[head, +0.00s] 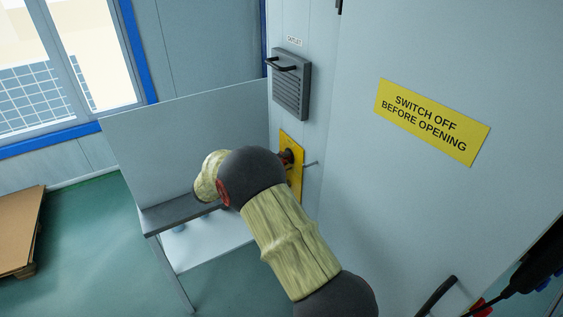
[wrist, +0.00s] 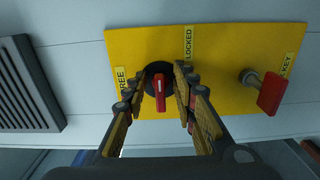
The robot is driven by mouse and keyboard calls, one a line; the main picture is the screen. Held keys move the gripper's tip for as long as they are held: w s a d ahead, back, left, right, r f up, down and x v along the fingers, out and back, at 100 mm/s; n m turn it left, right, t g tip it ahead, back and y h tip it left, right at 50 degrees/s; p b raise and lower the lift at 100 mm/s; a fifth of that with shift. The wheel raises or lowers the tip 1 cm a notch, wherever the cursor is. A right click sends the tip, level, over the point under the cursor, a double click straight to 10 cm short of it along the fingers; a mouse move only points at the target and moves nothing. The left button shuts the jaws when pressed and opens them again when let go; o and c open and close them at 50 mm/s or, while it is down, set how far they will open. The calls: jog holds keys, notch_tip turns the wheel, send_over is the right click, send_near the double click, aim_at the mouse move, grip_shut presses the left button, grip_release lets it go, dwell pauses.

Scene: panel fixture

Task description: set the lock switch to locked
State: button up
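The lock switch (wrist: 159,88) is a red handle on a dark round base, on a yellow plate (wrist: 225,60) with labels FREE, LOCKED and KEY. Its handle points toward the bottom of the wrist view, with FREE to its left and LOCKED to its upper right. My gripper (wrist: 160,82) is open, one finger on each side of the handle, with gaps visible. Whether the fingertips touch the base is unclear. In the head view, my arm hides most of the yellow plate (head: 297,185) and the switch.
A red key (wrist: 271,92) sticks out of the plate on the right of the wrist view. A grey louvred outlet (head: 291,88) with a dark handle is above the plate. A grey bench (head: 180,217) stands to the left. A yellow warning sign (head: 432,122) is on the right panel.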

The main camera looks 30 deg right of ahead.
jog(key=a, duration=1.2)
jog(key=shift+s, duration=0.2)
